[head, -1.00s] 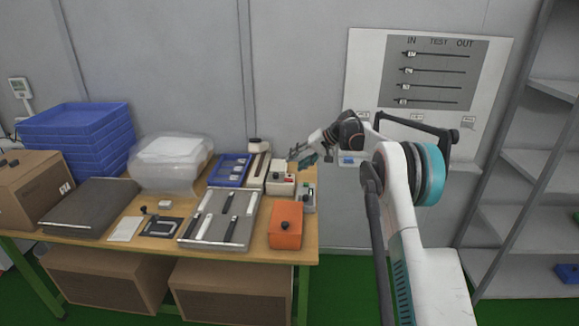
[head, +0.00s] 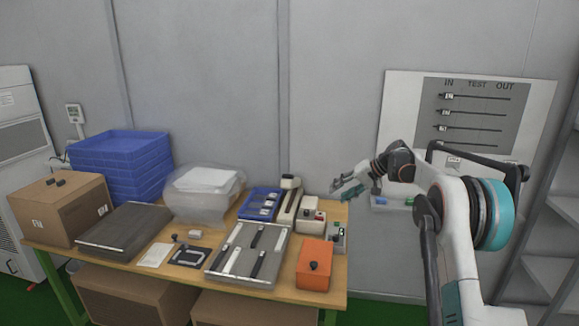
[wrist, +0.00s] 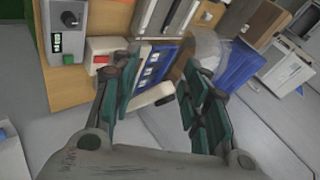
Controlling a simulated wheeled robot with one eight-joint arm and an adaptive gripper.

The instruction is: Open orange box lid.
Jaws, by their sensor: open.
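The orange box (head: 315,262) stands at the right front end of the wooden table, with a dark round knob on its lid. The lid sits closed on the box. My gripper (head: 348,190) is in the air above the table's right back corner, behind the box and a little to its right. In the wrist view my gripper (wrist: 150,95) has its two teal-padded fingers spread apart with nothing between them. I cannot make out the orange box in the wrist view.
Beside the box lie a grey tray with dark bars (head: 225,262) and a white device with a red part (head: 311,222). A grey device with a knob (wrist: 68,30) shows in the wrist view. Blue trays (head: 120,165) and a cardboard box (head: 60,208) fill the table's left.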

